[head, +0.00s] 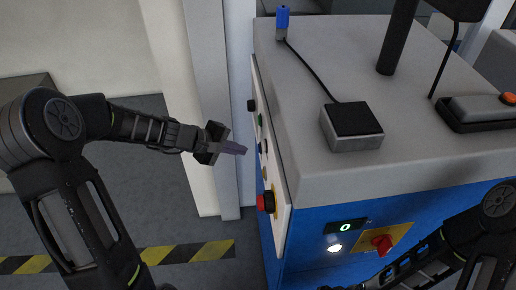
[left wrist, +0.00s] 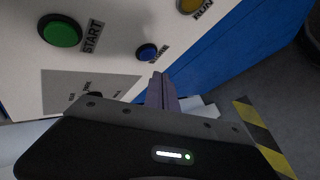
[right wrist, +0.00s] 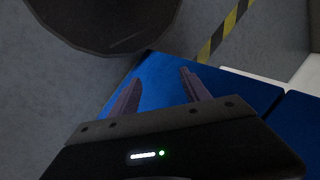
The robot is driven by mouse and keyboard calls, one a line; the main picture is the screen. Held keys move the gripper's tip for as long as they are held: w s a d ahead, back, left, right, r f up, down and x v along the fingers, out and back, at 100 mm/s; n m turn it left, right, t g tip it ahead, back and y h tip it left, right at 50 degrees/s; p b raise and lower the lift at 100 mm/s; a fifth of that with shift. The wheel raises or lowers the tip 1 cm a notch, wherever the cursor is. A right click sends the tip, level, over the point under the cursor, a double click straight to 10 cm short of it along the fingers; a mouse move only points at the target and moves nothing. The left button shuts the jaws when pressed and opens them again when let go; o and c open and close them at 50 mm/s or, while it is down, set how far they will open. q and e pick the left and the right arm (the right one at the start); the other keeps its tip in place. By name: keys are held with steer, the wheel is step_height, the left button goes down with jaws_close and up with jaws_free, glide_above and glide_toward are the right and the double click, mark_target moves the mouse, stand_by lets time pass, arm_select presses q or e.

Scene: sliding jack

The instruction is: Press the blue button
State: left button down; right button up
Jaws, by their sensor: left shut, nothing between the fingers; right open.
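The blue button (left wrist: 147,53) sits on the white control panel (left wrist: 110,20) in the left wrist view, just beyond my left fingertips. My left gripper (head: 244,150) is shut and empty, pointing at the side panel of the blue and grey machine in the head view. In the left wrist view its fingertips (left wrist: 161,76) show just below the blue button; a small gap seems to remain, but contact is hard to judge. My right gripper (right wrist: 159,77) is open and empty above a blue surface in the right wrist view.
A green START button (left wrist: 60,31) and a yellow RUN button (left wrist: 190,5) flank the blue one. A red button (head: 266,202) sits lower on the panel. A red switch (head: 382,243) is on the machine's front. Black-yellow floor tape (head: 205,250) lies left of the machine.

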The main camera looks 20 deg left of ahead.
arm_select(q)
steer(key=a, duration=0.1)
steer(key=s+a, duration=0.1)
steer(key=a, duration=0.1)
steer(key=shift+s+a, duration=0.1)
steer(key=shift+s, duration=0.15)
stand_by(0.6)
